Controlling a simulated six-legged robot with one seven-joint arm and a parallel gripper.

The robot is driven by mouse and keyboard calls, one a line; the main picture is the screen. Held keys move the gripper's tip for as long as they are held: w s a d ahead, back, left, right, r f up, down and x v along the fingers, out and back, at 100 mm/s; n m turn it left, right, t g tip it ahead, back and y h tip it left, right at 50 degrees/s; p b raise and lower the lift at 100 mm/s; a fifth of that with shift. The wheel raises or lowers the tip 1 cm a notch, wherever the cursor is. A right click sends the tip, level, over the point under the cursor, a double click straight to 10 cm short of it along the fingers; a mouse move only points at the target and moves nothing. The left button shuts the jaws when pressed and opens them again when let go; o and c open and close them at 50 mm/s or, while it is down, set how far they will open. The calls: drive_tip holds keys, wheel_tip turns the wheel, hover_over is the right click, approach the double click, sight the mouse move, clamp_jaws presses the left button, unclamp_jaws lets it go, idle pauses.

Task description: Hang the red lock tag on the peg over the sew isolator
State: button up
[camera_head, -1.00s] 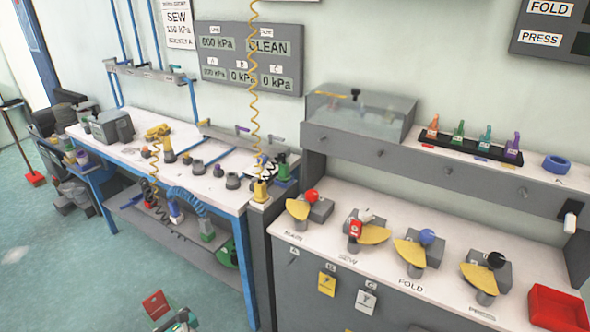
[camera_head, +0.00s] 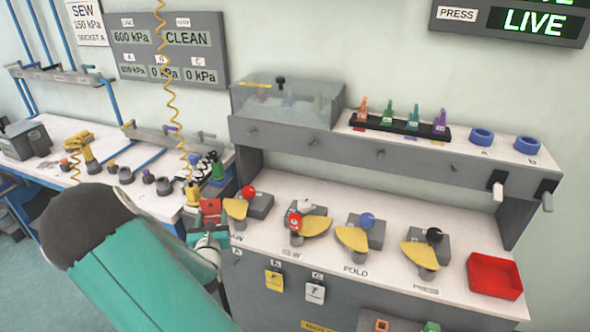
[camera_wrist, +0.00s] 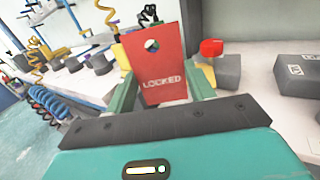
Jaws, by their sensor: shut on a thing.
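My gripper (camera_head: 208,232) is shut on the red lock tag (camera_head: 210,208), at the left end of the isolator bench. In the wrist view, the tag (camera_wrist: 160,72) stands upright between my fingers (camera_wrist: 162,95), with a hole near its top and the word LOCKED facing me. The sew isolator (camera_head: 307,208) has a white knob, a yellow handle and a small red lock (camera_head: 295,221) on it. Above it, a small peg (camera_head: 313,141) sticks out of the grey shelf front. The tag is apart from this peg, lower and to its left.
More pegs line the shelf front, such as one at the left (camera_head: 252,133). Isolators with red, blue and black knobs (camera_head: 434,236) stand beside the sew one. A red tray (camera_head: 495,275) is at the right. A clear-lidded box (camera_head: 287,103) sits on the shelf. A coiled yellow hose (camera_head: 165,70) hangs at left.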

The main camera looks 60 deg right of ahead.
drive_tip(key=s+d+r+m+g+h, duration=0.1)
drive_tip(key=s+d+r+m+g, duration=0.1)
drive_tip(key=s+d+r+g, duration=0.2)
drive_tip(key=s+d+r+m+g+h, duration=0.2)
drive_tip(key=s+d+r, duration=0.8)
drive_tip(key=s, duration=0.6)
drive_tip(key=shift+d+m+g, duration=0.7)
drive_tip(key=shift+d+g, duration=0.3)
drive_tip(key=shift+d, duration=0.05)
drive_tip(key=shift+s+a, duration=0.1)
drive_tip(key=shift+a, duration=0.05)
drive_tip(key=shift+w+d+f, duration=0.25)
drive_tip(key=shift+d, duration=1.3)
drive_tip(key=shift+w+d+f, duration=0.2)
drive_tip(key=shift+d, duration=1.4)
drive_tip(key=shift+w+d+f, duration=0.25)
drive_tip(key=shift+d, duration=1.3)
drive_tip(key=o, duration=0.9)
